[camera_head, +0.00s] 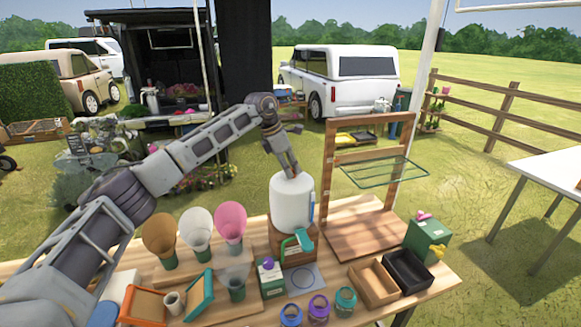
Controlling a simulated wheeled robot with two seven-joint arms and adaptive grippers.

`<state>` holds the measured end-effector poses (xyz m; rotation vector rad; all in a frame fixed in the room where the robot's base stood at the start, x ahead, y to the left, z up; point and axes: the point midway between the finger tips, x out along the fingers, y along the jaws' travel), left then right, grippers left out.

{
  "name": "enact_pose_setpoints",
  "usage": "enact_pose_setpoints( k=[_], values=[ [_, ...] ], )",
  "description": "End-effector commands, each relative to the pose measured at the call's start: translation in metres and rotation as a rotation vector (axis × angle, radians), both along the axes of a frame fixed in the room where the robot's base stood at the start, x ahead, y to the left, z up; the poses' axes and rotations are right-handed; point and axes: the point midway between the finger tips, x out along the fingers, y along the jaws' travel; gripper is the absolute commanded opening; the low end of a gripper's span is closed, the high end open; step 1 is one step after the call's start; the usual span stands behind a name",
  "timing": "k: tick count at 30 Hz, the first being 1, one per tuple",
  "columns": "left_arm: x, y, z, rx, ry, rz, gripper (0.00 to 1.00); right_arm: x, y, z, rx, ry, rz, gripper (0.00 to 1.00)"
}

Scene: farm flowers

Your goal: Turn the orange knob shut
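My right gripper is out of view.
A wooden frame with a green-edged glass shelf (385,171) stands right of the tank. Three cones (196,227), brown, white and pink, stand left. Jars (318,306), a green carton (271,280) and two small trays (374,282) crowd the front. The wooden base beneath the frame is bare.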

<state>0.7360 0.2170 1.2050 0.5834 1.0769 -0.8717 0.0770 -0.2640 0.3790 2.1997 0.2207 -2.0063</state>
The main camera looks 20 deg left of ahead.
Motion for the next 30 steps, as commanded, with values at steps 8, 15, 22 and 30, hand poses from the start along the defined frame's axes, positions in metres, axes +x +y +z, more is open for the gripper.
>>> enact_pose_setpoints(
  k=[8, 15, 22, 30],
  values=[
    [0.000, 0.000, 0.001, -0.001, -0.001, 0.001, 0.30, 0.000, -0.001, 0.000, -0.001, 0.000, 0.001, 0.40],
    [-0.001, 0.002, 0.008, -0.002, -0.003, 0.002, 0.30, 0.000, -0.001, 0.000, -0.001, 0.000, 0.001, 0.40],
    [-0.006, 0.010, 0.029, -0.001, -0.003, 0.003, 0.30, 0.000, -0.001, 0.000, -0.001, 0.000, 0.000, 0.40],
    [-0.014, 0.023, 0.066, -0.002, -0.003, 0.002, 0.30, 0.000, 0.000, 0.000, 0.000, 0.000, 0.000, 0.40]
  ],
)
